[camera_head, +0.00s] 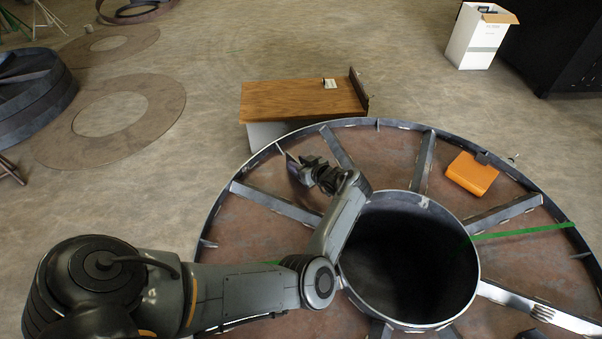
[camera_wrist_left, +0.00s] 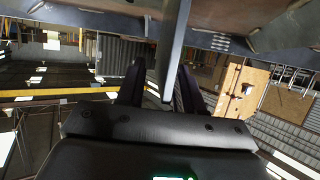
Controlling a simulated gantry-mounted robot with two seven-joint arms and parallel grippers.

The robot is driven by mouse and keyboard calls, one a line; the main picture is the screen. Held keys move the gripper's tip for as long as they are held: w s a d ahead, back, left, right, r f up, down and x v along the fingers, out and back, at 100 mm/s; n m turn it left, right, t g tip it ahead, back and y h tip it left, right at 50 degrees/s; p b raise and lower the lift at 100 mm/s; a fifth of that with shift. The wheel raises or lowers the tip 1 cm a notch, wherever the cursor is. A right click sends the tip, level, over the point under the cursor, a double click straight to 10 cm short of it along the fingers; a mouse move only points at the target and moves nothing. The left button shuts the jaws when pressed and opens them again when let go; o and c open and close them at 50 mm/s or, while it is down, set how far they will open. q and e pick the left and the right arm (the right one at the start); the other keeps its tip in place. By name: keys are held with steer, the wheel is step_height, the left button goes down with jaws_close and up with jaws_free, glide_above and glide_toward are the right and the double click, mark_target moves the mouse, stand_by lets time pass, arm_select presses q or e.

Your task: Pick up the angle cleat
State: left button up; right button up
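My left gripper (camera_head: 308,172) is over the back-left part of the big steel reel, just inside its rim. A dark, plate-like steel piece (camera_head: 292,168) is right at its fingers; it may be the angle cleat, but its shape is partly hidden. In the left wrist view, a grey steel bar or plate edge (camera_wrist_left: 171,45) runs down from the top between the two spread fingers (camera_wrist_left: 158,80). A gap shows between it and the left finger, so no firm grip is visible. My right gripper is not in view.
The reel has a raised rim (camera_head: 377,124), radial spokes (camera_head: 425,160) and a wide open hub (camera_head: 425,203). An orange case (camera_head: 471,174) lies between spokes. A wooden-topped bench (camera_head: 290,100) stands just behind the rim. A white carton (camera_head: 478,40) stands at the back right.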

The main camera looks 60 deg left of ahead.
arm_select(q)
steer(key=shift+d, duration=0.15)
steer(key=shift+c, duration=0.7)
jaws_close()
stand_by(0.4)
steer(key=shift+r, duration=0.1)
